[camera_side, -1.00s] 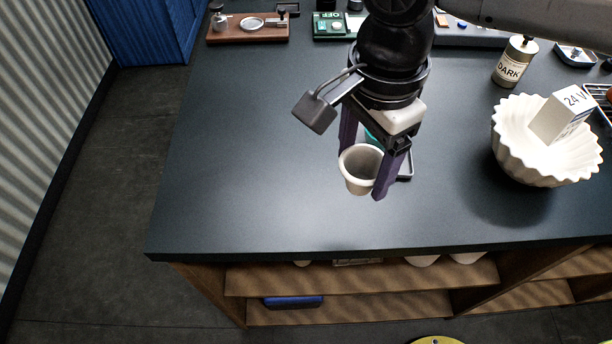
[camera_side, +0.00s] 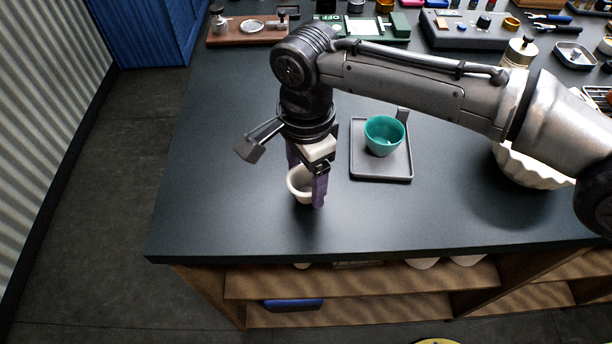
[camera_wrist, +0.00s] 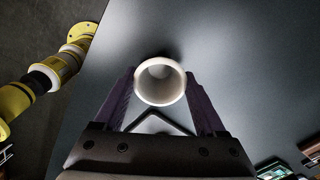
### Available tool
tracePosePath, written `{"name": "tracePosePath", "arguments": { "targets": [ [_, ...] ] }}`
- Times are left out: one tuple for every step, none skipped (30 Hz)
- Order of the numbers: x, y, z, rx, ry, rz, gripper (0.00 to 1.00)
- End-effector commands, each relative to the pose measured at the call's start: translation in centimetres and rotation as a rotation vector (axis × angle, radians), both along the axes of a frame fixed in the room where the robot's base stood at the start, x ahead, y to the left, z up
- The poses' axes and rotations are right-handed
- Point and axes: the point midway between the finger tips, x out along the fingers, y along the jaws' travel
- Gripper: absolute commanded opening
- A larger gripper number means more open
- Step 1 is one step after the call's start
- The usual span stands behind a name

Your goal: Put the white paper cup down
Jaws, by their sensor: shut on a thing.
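The white paper cup (camera_side: 297,188) is upright between the purple fingers of my gripper (camera_side: 305,182), over the front left part of the dark worktop. My gripper is shut on it. In the wrist view the cup (camera_wrist: 161,82) shows from above, empty, with the fingers of my gripper (camera_wrist: 160,95) on both sides. The cup's base is low near the worktop; I cannot tell whether it touches.
A grey tray (camera_side: 366,170) with a teal cup (camera_side: 384,134) stands to the right. A white fluted bowl (camera_side: 530,168) is partly behind my arm. A brown board (camera_side: 250,36) lies at the back left. The worktop left and front of the cup is clear.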

Motion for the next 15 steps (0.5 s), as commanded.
{"name": "tracePosePath", "arguments": {
  "targets": [
    [-0.01, -0.02, -0.45, 0.0, 0.0, 0.0, 0.22],
    [-0.01, 0.0, -0.55, 0.001, -0.001, 0.0, 0.22],
    [0.0, 0.0, -0.58, 0.001, -0.001, 0.0, 0.22],
    [0.01, 0.01, -0.56, 0.002, -0.001, 0.0, 0.22],
    [0.01, 0.01, -0.54, 0.002, -0.001, 0.0, 0.22],
    [0.0, 0.0, -0.55, 0.001, -0.002, 0.0, 0.22],
    [0.0, 0.0, -0.54, 0.001, -0.001, 0.0, 0.22],
    [0.0, 0.0, -0.55, 0.001, -0.001, 0.0, 0.22],
    [-0.01, 0.0, -0.59, 0.001, -0.001, 0.0, 0.22],
    [-0.01, 0.0, -0.65, 0.001, -0.001, 0.0, 0.22],
    [-0.01, -0.02, -0.73, 0.001, -0.001, 0.0, 0.22],
    [-0.01, -0.02, -0.84, 0.0, 0.0, 0.0, 0.22],
    [-0.01, 0.0, -0.87, 0.001, -0.001, 0.0, 0.75],
    [-0.01, 0.0, -0.84, 0.001, -0.001, 0.0, 0.8],
    [-0.01, 0.0, -0.84, 0.001, -0.001, 0.0, 0.87]
  ]
}}
